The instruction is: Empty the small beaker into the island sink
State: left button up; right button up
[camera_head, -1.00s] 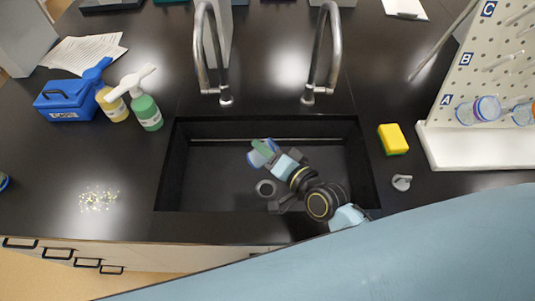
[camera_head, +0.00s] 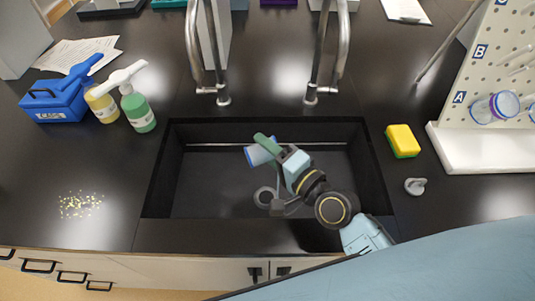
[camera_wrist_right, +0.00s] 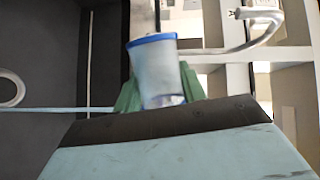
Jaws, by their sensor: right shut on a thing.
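The small beaker (camera_head: 259,152) is a pale, translucent cup with a blue rim, held over the black island sink (camera_head: 210,190). My right gripper (camera_head: 267,144) is shut on it with green fingers. In the right wrist view the beaker (camera_wrist_right: 157,72) sits between the fingers, its blue rim pointing away from the palm. In the head view it lies tilted, rim toward the left. A thin pale streak runs below the gripper; I cannot tell whether it is liquid. The round drain (camera_head: 265,196) is just below. The beaker's contents are unclear. My left gripper is not in view.
Two metal taps (camera_head: 222,98) (camera_head: 311,97) rise behind the sink. A yellow sponge (camera_head: 402,139) and a grey stopper (camera_head: 415,186) lie right of it. A pegboard (camera_head: 480,95) is at far right.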

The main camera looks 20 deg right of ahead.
jog(key=shift+f+m+t+y+b, duration=0.15)
jog(key=shift+m+t+b, duration=0.15)
jog(key=shift+m+b, duration=0.6)
jog(key=shift+m+t+y+b, duration=0.15)
jog(key=shift+m+t+b, duration=0.15)
jog(key=shift+m+b, duration=0.55)
jog(key=m+t+b, duration=0.2)
jog(key=m+b, duration=0.3)
jog(key=shift+m, duration=0.45)
jog(key=shift+r+m+b, duration=0.2)
jog(key=shift+m+b, duration=0.1)
jog(key=shift+b, duration=0.15)
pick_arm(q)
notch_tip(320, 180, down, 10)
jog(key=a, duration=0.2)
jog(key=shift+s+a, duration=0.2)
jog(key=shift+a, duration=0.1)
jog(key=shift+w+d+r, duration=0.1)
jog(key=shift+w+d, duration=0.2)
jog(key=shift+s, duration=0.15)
